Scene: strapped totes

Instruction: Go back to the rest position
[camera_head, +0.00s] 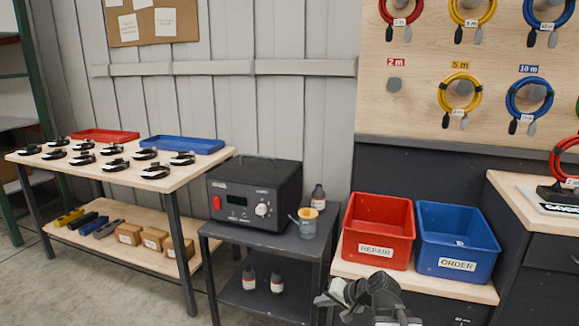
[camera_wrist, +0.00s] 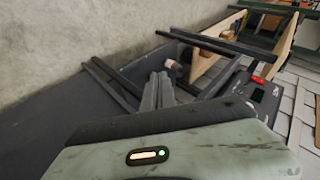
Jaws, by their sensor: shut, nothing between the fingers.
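My gripper (camera_head: 332,296) shows low in the head view, in front of the wooden-topped bench with two totes. In the wrist view its two grey fingers (camera_wrist: 158,90) lie side by side, shut with nothing between them. The red REPAIR tote (camera_head: 377,250) stands behind and right of the gripper. The blue ORDER tote (camera_head: 455,262) stands beside it. I see no contact between gripper and totes. The wrist view is tilted and shows a dark cart with a bottle (camera_wrist: 170,66) beyond the fingers.
A dark cart with a black power unit (camera_head: 254,195), a bottle (camera_head: 318,197) and a jar (camera_head: 307,222) stands left of the totes. A wooden table (camera_head: 180,183) with several black clamps and two trays is farther left. Cable coils hang on the pegboard (camera_head: 420,90).

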